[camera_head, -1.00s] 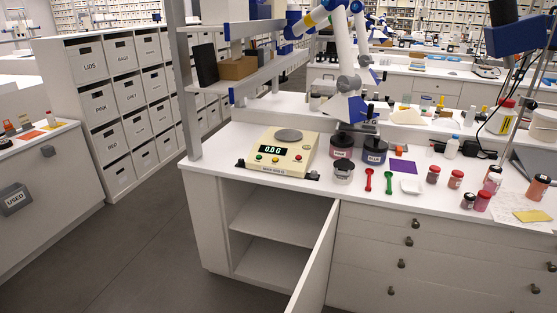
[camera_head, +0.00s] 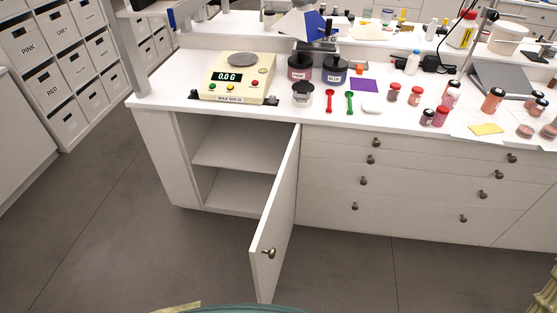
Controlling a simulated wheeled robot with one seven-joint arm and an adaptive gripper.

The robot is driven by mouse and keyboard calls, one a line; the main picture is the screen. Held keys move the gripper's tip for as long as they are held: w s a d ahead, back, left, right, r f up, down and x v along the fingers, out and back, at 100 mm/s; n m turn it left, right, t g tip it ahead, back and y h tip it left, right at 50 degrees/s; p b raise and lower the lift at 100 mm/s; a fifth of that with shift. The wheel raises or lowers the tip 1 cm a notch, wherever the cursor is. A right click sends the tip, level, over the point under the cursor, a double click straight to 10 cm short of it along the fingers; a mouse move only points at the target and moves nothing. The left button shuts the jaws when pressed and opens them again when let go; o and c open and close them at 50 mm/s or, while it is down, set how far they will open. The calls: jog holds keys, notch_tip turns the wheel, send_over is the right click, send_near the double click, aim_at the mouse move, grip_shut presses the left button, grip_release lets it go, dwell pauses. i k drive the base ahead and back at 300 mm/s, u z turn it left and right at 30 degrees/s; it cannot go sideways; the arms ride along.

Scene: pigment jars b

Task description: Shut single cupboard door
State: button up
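The white cupboard door (camera_head: 276,215) stands open below the left part of the bench. It hinges at its right side, next to the drawers, and swings out toward me, seen nearly edge-on. A round metal knob (camera_head: 268,253) sits near its free edge, low in the view. The cupboard opening (camera_head: 235,178) shows an inner shelf (camera_head: 240,153) and looks empty. My gripper is not recognisable in this view, and nothing is seen touching the door.
Drawers with knobs (camera_head: 363,181) fill the front right of the door. The bench top holds a scale (camera_head: 238,78), jars and spoons. The grey floor (camera_head: 150,235) left of the door is clear. White bin shelves (camera_head: 62,75) stand at the far left.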

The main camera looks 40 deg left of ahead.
aim_at(269, 246)
jog(key=i, duration=0.6)
jog(key=u, duration=1.25)
jog(key=k, duration=0.85)
jog(key=z, duration=0.15)
